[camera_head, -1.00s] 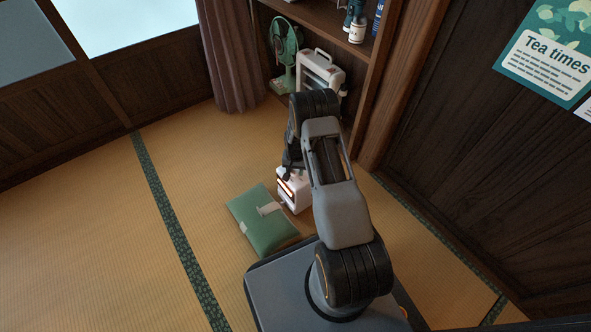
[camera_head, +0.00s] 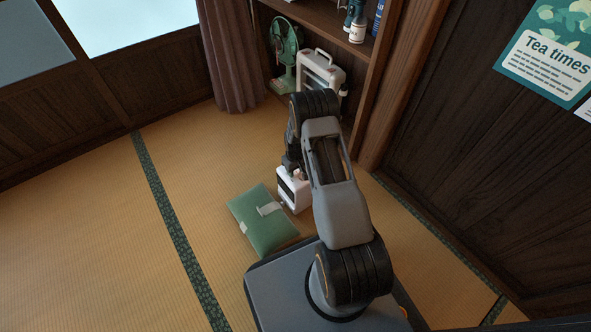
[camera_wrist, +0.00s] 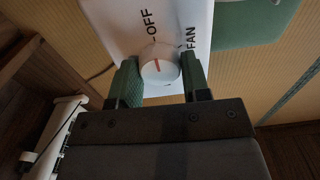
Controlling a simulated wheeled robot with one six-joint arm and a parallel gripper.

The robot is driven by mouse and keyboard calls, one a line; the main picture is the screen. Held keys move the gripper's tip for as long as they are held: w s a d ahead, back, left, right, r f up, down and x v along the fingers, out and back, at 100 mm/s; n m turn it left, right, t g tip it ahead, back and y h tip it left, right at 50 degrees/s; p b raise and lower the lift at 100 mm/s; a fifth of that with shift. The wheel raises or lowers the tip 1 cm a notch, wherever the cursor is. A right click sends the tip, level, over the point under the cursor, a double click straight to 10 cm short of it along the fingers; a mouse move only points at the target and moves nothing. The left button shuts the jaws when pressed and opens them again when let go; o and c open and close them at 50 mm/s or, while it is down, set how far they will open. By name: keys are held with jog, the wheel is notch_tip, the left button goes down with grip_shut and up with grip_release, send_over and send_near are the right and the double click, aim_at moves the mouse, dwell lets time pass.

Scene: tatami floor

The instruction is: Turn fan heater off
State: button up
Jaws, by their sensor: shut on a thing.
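The fan heater (camera_head: 301,199) is a small white box on the tatami, partly hidden by my arm in the head view. Its dark grille faces left and shows no glow. In the wrist view its white top panel (camera_wrist: 115,18) carries the words OFF and FAN. The round white knob (camera_wrist: 159,74) has a red mark that points up the picture, toward the OFF label. My gripper (camera_wrist: 160,77) has its green fingers on both sides of the knob and is shut on it. In the head view the gripper (camera_head: 291,165) is above the heater.
A green cushion (camera_head: 263,231) with a pale strap lies just left of the heater. A wooden shelf (camera_head: 326,18) behind holds bottles, with a green fan (camera_head: 284,48) and a white appliance (camera_head: 319,72) low down. The tatami at left is clear.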

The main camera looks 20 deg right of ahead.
jog(key=shift+w+n, duration=0.1)
jog(key=shift+n, duration=0.2)
dwell(0.4)
jog(key=o, duration=0.9)
jog(key=shift+o, duration=0.2)
notch_tip(320, 180, up, 14)
jog(key=p, duration=0.5)
jog(key=shift+p, duration=0.3)
